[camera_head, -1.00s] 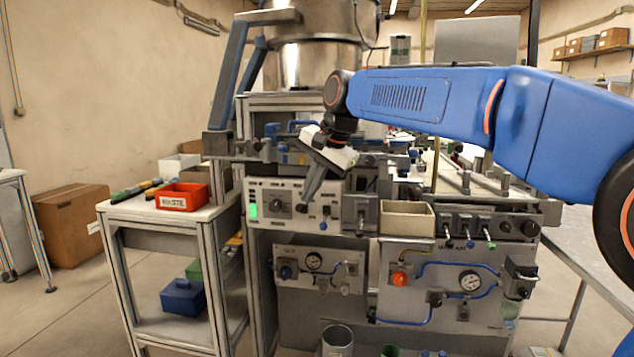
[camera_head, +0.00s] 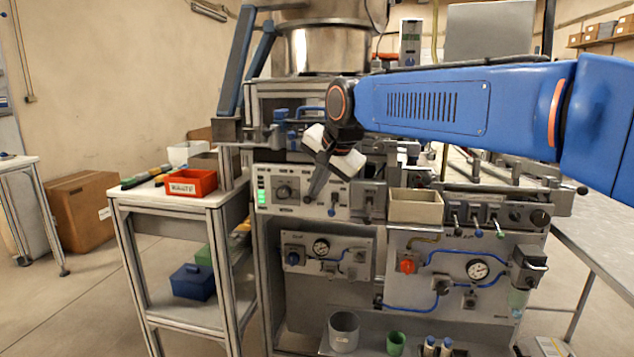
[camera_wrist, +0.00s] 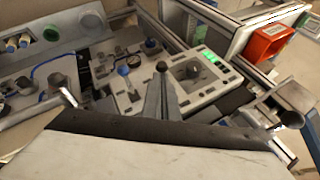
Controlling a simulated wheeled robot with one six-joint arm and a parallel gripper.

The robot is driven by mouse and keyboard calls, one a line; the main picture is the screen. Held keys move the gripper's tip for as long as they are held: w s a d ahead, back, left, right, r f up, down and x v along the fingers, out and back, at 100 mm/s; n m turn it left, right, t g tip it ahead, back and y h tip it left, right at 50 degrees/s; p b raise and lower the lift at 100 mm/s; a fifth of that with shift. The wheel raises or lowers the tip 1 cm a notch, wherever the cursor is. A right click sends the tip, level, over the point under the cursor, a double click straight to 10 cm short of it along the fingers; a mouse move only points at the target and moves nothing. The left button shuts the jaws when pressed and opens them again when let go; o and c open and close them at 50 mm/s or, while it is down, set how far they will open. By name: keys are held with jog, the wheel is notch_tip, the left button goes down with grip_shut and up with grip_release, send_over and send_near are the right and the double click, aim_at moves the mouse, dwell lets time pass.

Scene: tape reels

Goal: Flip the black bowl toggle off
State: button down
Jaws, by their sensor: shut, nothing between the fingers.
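The control panel (camera_head: 345,209) has a green lit display, a round dial (camera_head: 283,191) and small toggles. My gripper (camera_head: 311,194) is shut and empty, angled down at this panel, with its tips between the dial and a blue-tipped toggle (camera_head: 332,211). In the wrist view, my gripper (camera_wrist: 162,82) points at a small black-tipped knob (camera_wrist: 161,66), which seems to be the black toggle. The tips look very close to it; I cannot tell whether they touch. Its lever is mostly hidden by my fingers, and its position is unclear.
A beige open bin (camera_head: 415,207) and another row of levers (camera_head: 478,218) stand to the right. A red waste bin (camera_head: 190,183) sits on the side table to the left. A lower panel holds gauges and an orange-red knob (camera_head: 407,266). A metal bowl (camera_head: 322,48) stands above.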

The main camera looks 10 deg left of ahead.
jog(key=shift+s+f+t, duration=0.35)
jog(key=shift+f+t, duration=0.3)
jog(key=shift+t, duration=0.15)
jog(key=shift+r, duration=0.15)
jog(key=shift+r, duration=0.65)
jog(key=d+f+v, duration=0.1)
jog(key=v, duration=1.2)
jog(key=shift+s, duration=0.4)
